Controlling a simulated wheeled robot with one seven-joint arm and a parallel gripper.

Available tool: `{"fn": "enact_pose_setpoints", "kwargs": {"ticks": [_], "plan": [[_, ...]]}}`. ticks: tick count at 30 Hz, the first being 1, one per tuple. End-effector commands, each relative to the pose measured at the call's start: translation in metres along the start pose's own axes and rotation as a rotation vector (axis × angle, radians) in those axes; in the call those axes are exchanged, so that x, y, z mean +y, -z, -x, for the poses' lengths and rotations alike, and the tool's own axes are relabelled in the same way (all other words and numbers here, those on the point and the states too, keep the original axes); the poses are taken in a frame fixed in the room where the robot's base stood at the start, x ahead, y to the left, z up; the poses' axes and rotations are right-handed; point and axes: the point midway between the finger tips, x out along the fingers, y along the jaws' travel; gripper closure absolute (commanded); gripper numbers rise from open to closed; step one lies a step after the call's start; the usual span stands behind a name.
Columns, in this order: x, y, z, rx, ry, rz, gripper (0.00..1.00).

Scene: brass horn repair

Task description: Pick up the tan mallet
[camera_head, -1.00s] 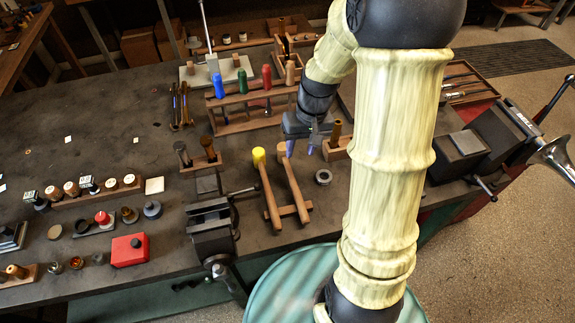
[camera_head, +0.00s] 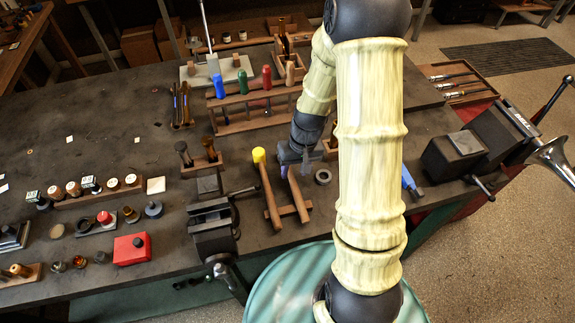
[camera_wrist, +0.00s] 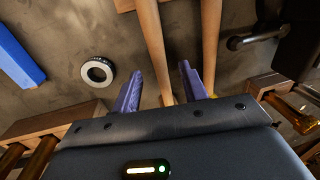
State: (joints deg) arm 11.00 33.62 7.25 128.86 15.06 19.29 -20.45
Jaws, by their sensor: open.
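The tan mallet (camera_head: 299,197) lies on a low wooden stand (camera_head: 288,211), its bare handle running toward the bench's front edge. In the head view its far end is hidden behind my gripper (camera_head: 294,168). Beside it on the left lies a mallet with a yellow head (camera_head: 259,155). My gripper is open and points down over the far part of the tan mallet. In the wrist view, the tan handle (camera_wrist: 153,40) runs between the two purple fingers of my gripper (camera_wrist: 161,72). The yellow-headed mallet's handle (camera_wrist: 210,40) passes by the right finger. I cannot tell whether either finger touches wood.
A metal ring (camera_head: 323,177) lies just right of the mallets. A vise (camera_head: 212,225) stands to their left. A rack with colored-handled tools (camera_head: 250,97) stands behind, and a small block with dark-handled tools (camera_head: 200,163) is at left. A blue-handled tool (camera_head: 409,180) lies at right.

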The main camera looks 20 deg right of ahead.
Motion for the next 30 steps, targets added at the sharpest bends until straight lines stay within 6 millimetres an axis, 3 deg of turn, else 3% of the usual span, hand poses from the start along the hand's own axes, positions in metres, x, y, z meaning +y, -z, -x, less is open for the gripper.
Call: {"fn": "enact_pose_setpoints", "kwargs": {"ticks": [15, 30], "plan": [[0.0, 0.002, -0.048, -0.002, 0.001, -0.001, 0.57], [0.0, 0.002, -0.051, 0.0, 0.0, 0.0, 0.57]]}}
